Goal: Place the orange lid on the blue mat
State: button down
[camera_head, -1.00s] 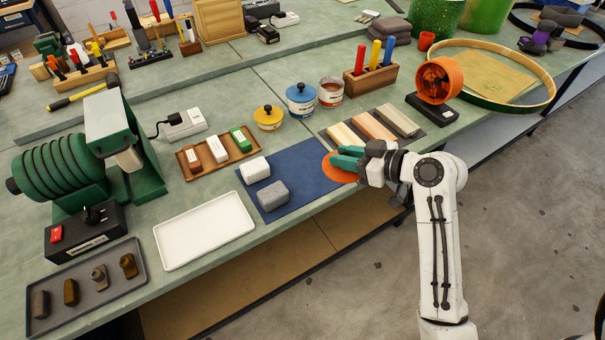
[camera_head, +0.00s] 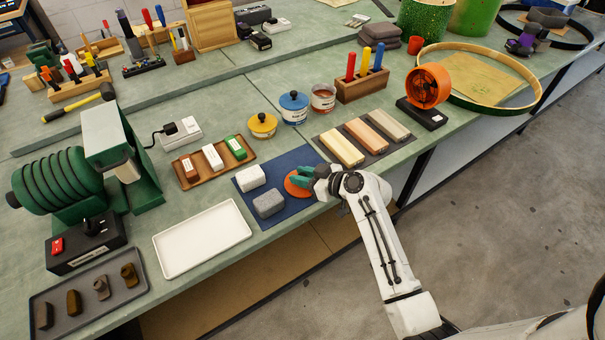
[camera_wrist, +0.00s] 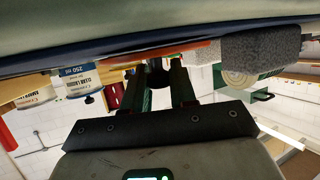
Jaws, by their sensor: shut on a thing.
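The orange lid (camera_head: 294,187) is a flat disc over the right part of the blue mat (camera_head: 292,208), beside the grey block. My gripper (camera_head: 303,175) has green fingers and is shut on the lid, reaching in from the right. In the wrist view the lid shows as a thin orange edge (camera_wrist: 185,51), close to the mat's surface, with the gripper fingers (camera_wrist: 158,85) beside it. I cannot tell whether the lid touches the mat. The fingers hide part of the lid.
A grey block (camera_head: 268,203) and a white block (camera_head: 250,177) lie on the mat's left part. A white tray (camera_head: 203,238) is to the left. Wood strips (camera_head: 341,148) lie on a dark mat to the right. Yellow (camera_head: 262,125) and blue-lidded (camera_head: 294,107) pots stand behind.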

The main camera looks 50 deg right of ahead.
jog(key=shift+f, duration=0.2)
jog(key=c, duration=0.9)
grip_release()
